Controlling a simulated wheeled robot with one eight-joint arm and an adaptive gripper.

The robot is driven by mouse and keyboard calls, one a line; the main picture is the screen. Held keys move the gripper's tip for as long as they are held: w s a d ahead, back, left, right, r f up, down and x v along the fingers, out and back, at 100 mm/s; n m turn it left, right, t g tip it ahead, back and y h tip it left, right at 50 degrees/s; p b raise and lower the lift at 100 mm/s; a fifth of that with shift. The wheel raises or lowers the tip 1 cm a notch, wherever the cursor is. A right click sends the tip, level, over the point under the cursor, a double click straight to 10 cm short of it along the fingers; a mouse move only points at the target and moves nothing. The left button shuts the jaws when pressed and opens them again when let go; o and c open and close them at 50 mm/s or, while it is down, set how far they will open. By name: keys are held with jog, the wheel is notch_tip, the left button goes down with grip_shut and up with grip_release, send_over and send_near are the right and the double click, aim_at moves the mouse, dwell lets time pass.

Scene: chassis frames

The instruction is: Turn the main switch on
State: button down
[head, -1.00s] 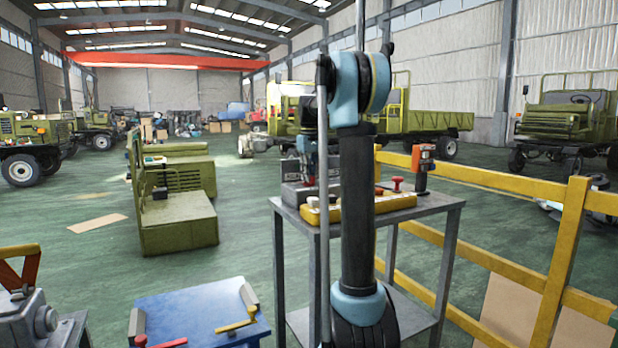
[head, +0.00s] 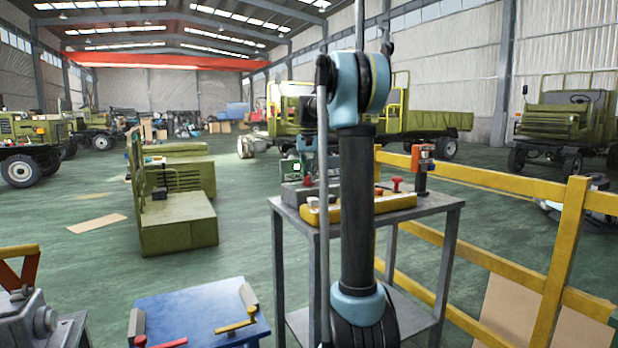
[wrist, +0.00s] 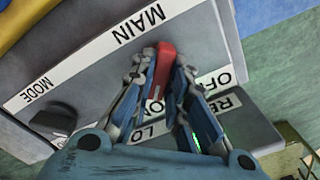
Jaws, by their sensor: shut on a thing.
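The main switch shows as a red lever (wrist: 165,65) on a grey panel (wrist: 80,85), beside the MAIN label (wrist: 138,25). ON and OFF labels are near it, partly covered by my fingers. My gripper (wrist: 164,78) is shut on the red lever, with one finger on each side of its end. In the head view, my gripper (head: 308,176) is over the grey control box (head: 292,194) on the metal table (head: 425,205), partly hidden behind my arm. The lever's base and exact setting are hard to tell.
A black MODE knob (wrist: 55,120) is on the same panel. A yellow control box (head: 395,203) lies in front of the grey box, and an orange device (head: 422,160) stands at the table's right. A yellow railing (head: 500,265) runs to the right.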

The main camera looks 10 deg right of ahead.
jog(key=shift+m, duration=0.5)
jog(key=c, duration=1.6)
grip_release()
jog(key=shift+w+a+f, duration=0.1)
jog(key=shift+o, duration=0.2)
notch_tip(320, 180, up, 12)
